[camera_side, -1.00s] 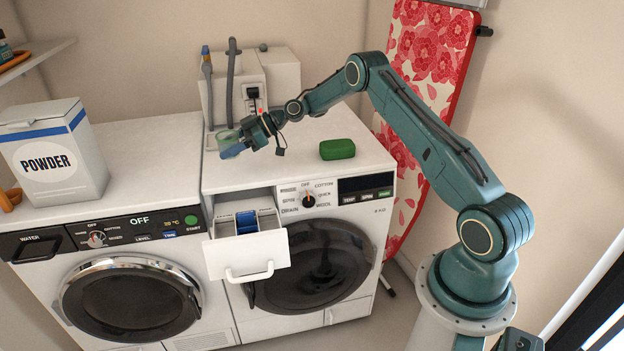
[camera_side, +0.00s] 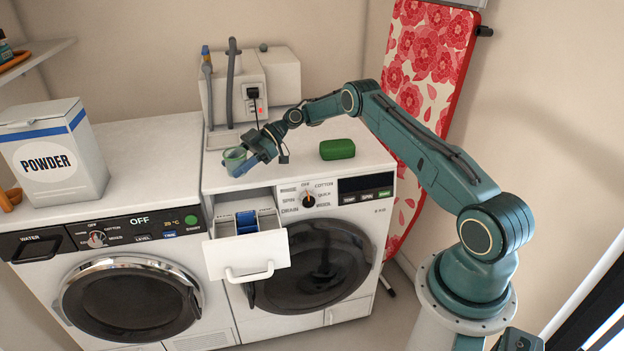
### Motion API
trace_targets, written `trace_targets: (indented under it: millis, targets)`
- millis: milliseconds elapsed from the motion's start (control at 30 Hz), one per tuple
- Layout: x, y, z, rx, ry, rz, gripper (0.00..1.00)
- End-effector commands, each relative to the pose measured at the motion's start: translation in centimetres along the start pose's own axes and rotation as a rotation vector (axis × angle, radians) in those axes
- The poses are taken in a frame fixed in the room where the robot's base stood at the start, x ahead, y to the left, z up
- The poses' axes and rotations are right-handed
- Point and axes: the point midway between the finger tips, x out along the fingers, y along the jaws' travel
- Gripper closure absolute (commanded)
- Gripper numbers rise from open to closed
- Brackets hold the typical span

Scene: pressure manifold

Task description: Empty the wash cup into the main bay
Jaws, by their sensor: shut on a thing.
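Which compartment is the main bay cannot be read. My gripper's fingers partly cover the cup.
A green block (camera_side: 337,149) lies on the right-hand washer (camera_side: 375,158). A white unit with hoses (camera_side: 283,74) stands at the back. A powder box (camera_side: 58,160) stands on the left-hand washer. Space above the drawer is clear.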

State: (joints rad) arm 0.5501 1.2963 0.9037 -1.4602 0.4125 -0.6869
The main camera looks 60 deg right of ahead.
Motion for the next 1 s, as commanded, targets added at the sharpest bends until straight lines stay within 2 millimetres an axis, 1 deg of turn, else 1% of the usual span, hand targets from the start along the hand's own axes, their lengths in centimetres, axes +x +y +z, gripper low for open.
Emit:
trace_targets:
  millis: [233, 500, 1000]
  targets:
    - [0.5, -0.2, 0.4, -0.029, -0.038, 0.012, 0.73]
    - [1.9, -0.8, 1.7, -0.1, -0.139, 0.037, 0.73]
    - [3.8, -2.0, 2.4, -0.244, -0.337, 0.095, 0.73]
